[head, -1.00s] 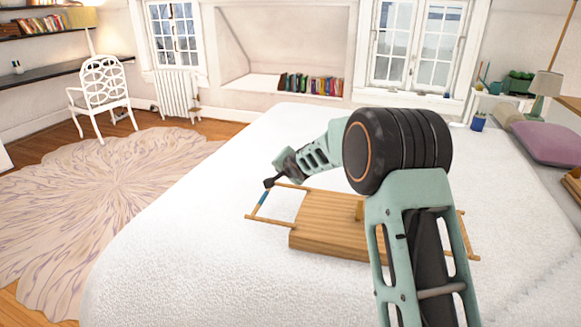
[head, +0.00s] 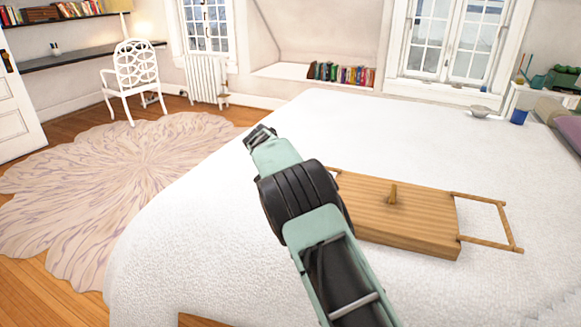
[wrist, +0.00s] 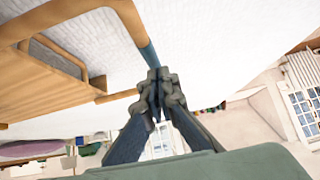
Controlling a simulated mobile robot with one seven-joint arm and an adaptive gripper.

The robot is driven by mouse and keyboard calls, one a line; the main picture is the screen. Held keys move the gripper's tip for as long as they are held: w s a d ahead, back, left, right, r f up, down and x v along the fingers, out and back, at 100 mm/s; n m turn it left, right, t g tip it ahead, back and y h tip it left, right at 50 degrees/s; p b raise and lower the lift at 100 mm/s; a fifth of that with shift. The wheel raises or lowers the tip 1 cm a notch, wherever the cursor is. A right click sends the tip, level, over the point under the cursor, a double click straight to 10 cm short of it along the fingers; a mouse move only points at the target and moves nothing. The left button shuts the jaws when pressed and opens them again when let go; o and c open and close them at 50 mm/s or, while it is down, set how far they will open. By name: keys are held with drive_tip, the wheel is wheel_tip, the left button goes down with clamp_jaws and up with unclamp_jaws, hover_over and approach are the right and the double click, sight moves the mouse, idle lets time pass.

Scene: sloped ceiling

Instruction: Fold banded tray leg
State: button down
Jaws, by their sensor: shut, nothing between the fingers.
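The wooden tray (head: 425,218) lies on the white bed, with a small peg standing on its top. One plain leg frame (head: 512,233) sticks out from its right end. The leg with the blue band (wrist: 147,53) shows in the wrist view, swung out from the tray board (wrist: 38,88); in the head view my arm hides most of it. My gripper (head: 260,135) is left of the tray in the head view. In the wrist view my gripper (wrist: 158,88) is shut and empty, its fingertips overlapping the band's lower end. I cannot tell whether they touch it.
The white bed (head: 330,125) is clear behind the tray. A bowl (head: 479,112) and a blue cup (head: 519,117) are at the far right. A round rug (head: 130,185) and a white chair (head: 136,75) are on the floor to the left.

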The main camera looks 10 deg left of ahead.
drive_tip(key=shift+a+f+b, duration=0.1)
drive_tip(key=shift+f+b, duration=0.25)
drive_tip(key=shift+f, duration=0.3)
drive_tip(key=shift+s+f, duration=0.1)
drive_tip(key=shift+f, duration=0.1)
